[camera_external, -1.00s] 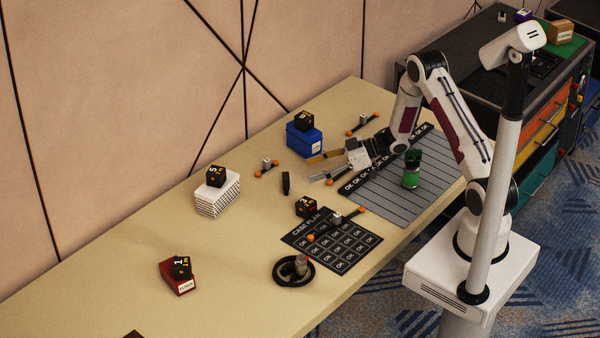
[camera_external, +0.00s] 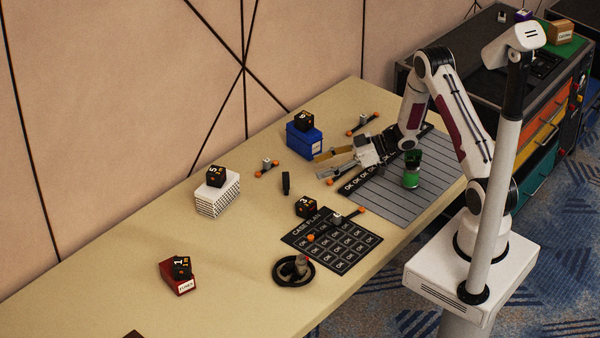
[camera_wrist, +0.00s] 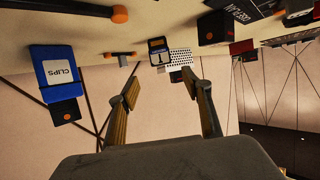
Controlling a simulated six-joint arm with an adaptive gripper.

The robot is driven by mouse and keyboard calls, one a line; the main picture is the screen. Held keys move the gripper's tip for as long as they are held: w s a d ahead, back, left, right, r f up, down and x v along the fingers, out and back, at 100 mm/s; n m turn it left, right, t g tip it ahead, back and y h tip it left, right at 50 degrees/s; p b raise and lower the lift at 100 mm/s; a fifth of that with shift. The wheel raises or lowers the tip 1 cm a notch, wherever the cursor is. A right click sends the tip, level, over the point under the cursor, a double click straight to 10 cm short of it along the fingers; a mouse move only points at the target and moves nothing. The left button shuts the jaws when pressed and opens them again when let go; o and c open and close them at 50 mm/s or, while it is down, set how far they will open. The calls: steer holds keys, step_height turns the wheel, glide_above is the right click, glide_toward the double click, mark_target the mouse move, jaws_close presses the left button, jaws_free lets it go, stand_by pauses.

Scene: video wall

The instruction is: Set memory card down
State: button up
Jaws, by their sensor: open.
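The memory card appears to be the small dark upright piece (camera_external: 285,183) standing on the table, left of my gripper in the external view. In the wrist view, a dark card with a pale label (camera_wrist: 158,51) shows beyond and between my fingertips. My gripper (camera_external: 324,164) is open, its two fingers spread with nothing between them. It is apart from the card, with a clear gap. The fingers also show wide apart in the wrist view (camera_wrist: 160,86).
A blue CLIPS box (camera_external: 304,139) with a black cube stands behind my gripper. Orange-ended bars (camera_external: 267,167) lie nearby. A white box (camera_external: 218,197), the CASE PLAN mat (camera_external: 370,239), a lined grey mat (camera_external: 385,197) and a green-black object (camera_external: 412,170) surround it. The table's left front is mostly clear.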

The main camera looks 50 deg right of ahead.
steer(key=w+d+r+t+h, duration=0.1)
steer(key=w+d+r+h, duration=0.25)
steer(key=r, duration=0.35)
steer(key=s+d+r+m+h, duration=0.2)
steer(key=s+r+m+h, duration=0.15)
steer(key=r, duration=0.55)
steer(key=s+d+r+m+h, duration=0.2)
steer(key=s+r+h, duration=0.25)
steer(key=r, duration=0.35)
steer(key=s+a+r+m+g, duration=0.1)
steer(key=s+a, duration=0.2)
steer(key=s, duration=0.7)
steer(key=s+a+r+m+g+y, duration=0.1)
steer(key=s+a, duration=0.3)
steer(key=s, duration=0.7)
steer(key=s+a+r+m+g+y, duration=0.1)
steer(key=s+a+g, duration=0.1)
steer(key=s, duration=0.9)
steer(key=shift+a+g, duration=0.4)
steer(key=shift+a, duration=0.3)
steer(key=shift+r+m, duration=0.1)
steer(key=shift+m, duration=0.15)
